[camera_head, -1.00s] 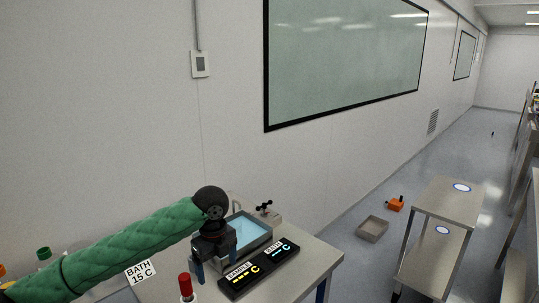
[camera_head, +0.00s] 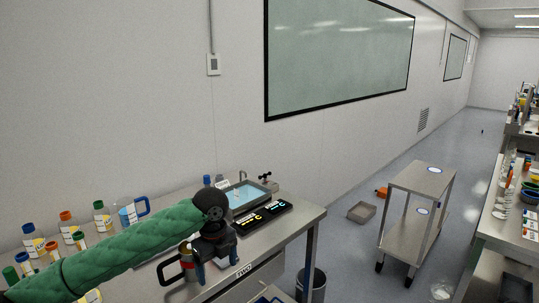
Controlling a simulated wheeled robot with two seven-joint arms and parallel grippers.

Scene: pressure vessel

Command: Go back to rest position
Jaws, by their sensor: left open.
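My left arm, in a green quilted sleeve, comes in from the left in the head view. My left gripper (camera_head: 217,266) points down over the steel bench (camera_head: 308,215), with its two blue fingers apart and nothing seen between them. A metal jug with a dark handle (camera_head: 172,271) stands right beside the gripper, partly hidden behind it; I cannot tell whether they touch. The water bath (camera_head: 262,190) with blue water lies behind the gripper, and the black display panel (camera_head: 275,215) is to its right. My right gripper is not in view.
Several capped bottles (camera_head: 102,218) and a blue-handled jug (camera_head: 128,215) stand at the back left. A bin (camera_head: 318,284) is by the bench. A two-shelf trolley (camera_head: 425,178), a floor tray (camera_head: 361,212) and a loaded bench (camera_head: 500,240) are to the right.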

